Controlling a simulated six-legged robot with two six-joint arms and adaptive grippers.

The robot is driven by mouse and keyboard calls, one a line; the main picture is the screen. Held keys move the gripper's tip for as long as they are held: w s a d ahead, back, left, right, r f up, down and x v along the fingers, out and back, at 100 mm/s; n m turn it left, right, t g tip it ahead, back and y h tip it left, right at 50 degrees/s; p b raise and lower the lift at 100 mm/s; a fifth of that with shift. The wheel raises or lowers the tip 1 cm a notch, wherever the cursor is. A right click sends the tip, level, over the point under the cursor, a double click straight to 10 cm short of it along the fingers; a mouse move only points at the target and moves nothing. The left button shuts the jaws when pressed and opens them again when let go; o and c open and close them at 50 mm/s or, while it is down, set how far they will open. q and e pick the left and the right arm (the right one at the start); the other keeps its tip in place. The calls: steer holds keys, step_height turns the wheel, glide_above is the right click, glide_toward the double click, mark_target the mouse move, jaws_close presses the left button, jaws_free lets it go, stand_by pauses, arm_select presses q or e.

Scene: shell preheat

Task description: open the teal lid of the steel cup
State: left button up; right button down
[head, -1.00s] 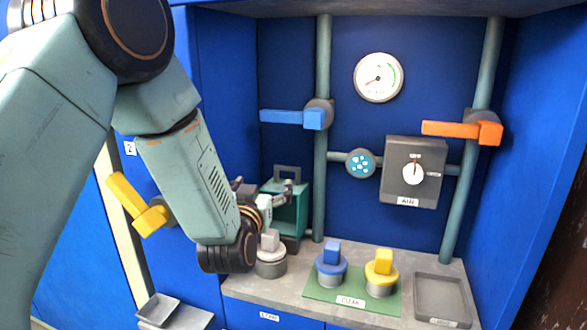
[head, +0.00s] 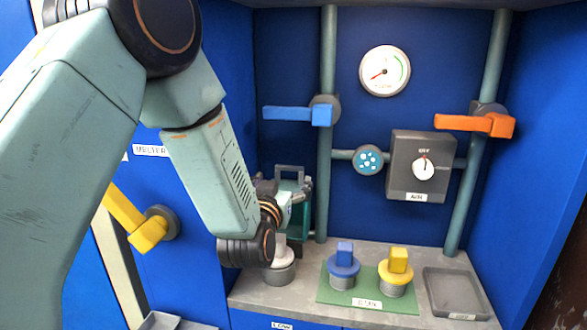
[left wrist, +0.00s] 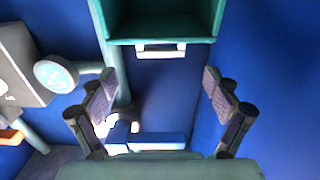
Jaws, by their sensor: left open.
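A teal box (head: 304,225), open at the front and with a grey handle on top, stands at the back left of the shelf. In the left wrist view the box (left wrist: 165,42) is at the top, its grey handle below it. A cup with a whitish lid (head: 281,272) stands below my left wrist, partly hidden by it. I cannot make out a teal lid on any steel cup. My left gripper (head: 285,190) is open and overlaps the box in the head view. In the left wrist view its fingers (left wrist: 160,92) are wide apart with nothing between them. My right gripper is not in view.
A blue-lidded cup (head: 344,266) and a yellow-lidded cup (head: 396,268) stand on a green mat (head: 370,300). A grey tray (head: 452,290) is at the right. Blue (head: 290,114) and orange (head: 462,123) levers stick out from pipes behind. A yellow lever (head: 150,235) is at the left.

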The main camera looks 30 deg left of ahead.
mark_target(289, 169)
arm_select(q)
steer(key=b+x, duration=0.1)
steer(key=x, duration=0.5)
steer(key=shift+f, duration=0.1)
steer(key=shift+x, duration=0.9)
steer(key=shift+s, duration=0.1)
steer(key=shift+c, duration=0.4)
